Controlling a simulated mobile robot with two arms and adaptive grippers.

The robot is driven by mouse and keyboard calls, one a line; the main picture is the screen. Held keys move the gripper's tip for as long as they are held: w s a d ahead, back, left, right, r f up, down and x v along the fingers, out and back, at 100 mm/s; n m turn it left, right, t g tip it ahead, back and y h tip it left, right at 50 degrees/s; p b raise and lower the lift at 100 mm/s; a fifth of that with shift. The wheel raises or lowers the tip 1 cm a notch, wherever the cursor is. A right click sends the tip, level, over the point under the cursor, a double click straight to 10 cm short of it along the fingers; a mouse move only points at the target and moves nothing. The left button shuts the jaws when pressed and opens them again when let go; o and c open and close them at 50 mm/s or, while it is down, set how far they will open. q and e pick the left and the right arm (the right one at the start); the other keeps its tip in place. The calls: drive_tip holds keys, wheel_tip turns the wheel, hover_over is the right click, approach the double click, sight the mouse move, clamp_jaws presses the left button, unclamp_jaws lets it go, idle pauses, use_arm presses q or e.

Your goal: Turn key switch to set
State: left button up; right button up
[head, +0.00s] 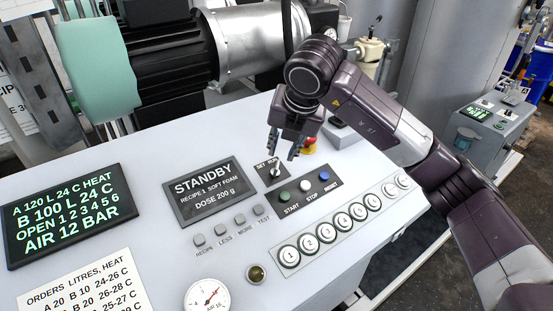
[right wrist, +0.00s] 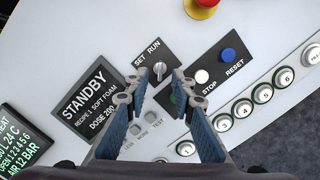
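The key switch (head: 275,171) is a small pale knob on a dark plate marked SET on the left and RUN on the right. It also shows in the right wrist view (right wrist: 160,68); which mark it points to is too small to tell. My right gripper (head: 283,150) hangs over the panel just above the switch. In the right wrist view its blue-padded fingers (right wrist: 159,76) are open, one on each side of the knob, with nothing between them but the knob below. I cannot tell whether they touch the plate. My left gripper is out of view.
The display (head: 210,190) reads STANDBY. Green, white and blue buttons (head: 305,187) sit close to the right of the switch, with a red emergency stop (head: 309,143) behind. Numbered buttons (head: 325,236) line the front right. A black readout (head: 68,214) lies left.

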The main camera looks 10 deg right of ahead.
sight(279, 162)
drive_tip(key=p+x, duration=0.3)
drive_tip(key=x, duration=0.4)
drive_tip(key=shift+f, duration=0.2)
clamp_jaws()
